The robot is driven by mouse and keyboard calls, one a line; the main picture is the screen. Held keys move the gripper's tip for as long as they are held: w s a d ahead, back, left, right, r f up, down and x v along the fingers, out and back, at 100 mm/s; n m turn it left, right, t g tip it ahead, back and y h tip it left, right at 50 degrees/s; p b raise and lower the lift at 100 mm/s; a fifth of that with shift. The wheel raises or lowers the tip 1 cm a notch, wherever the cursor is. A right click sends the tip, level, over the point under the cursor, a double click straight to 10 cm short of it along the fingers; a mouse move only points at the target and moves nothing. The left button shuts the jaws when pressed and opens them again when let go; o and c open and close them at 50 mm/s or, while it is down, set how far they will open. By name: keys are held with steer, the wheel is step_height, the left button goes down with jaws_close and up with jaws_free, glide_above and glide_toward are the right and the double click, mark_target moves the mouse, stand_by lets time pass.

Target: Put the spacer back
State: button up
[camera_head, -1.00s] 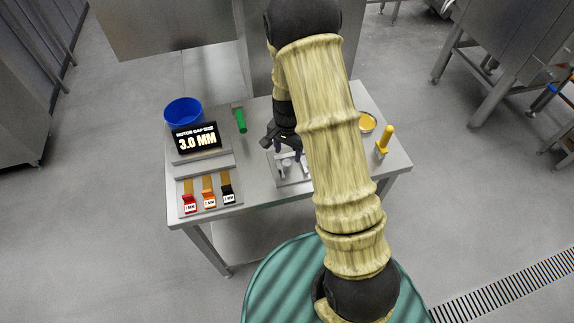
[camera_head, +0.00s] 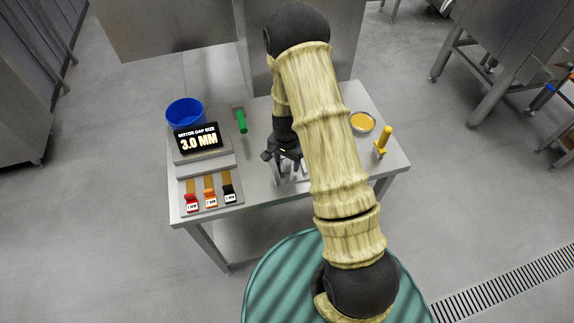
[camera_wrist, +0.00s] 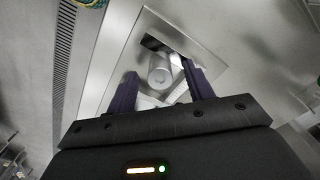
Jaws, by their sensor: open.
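Three spacers with small labels lie side by side in the rack (camera_head: 184,211) at the front left of the table: a red one (camera_head: 192,202), an orange one (camera_head: 210,198) and a black one (camera_head: 229,193). My gripper (camera_head: 289,165) is over the metal fixture (camera_head: 291,179) in the middle of the table, partly hidden by my arm. In the wrist view, the open fingers (camera_wrist: 160,74) stand either side of a silver cylinder (camera_wrist: 160,67) on the fixture. Whether they touch it, I cannot tell. I see no spacer between the fingers.
A blue bucket (camera_head: 185,112), a green-handled tool (camera_head: 241,121), a bowl of yellow filling (camera_head: 362,122) and a yellow-handled tool (camera_head: 383,142) stand around.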

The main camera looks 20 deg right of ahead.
mark_target(287, 162)
jaws_close()
steer(key=shift+r, duration=0.15)
step_height(287, 162, up, 10)
steer(key=b, duration=0.2)
stand_by(0.6)
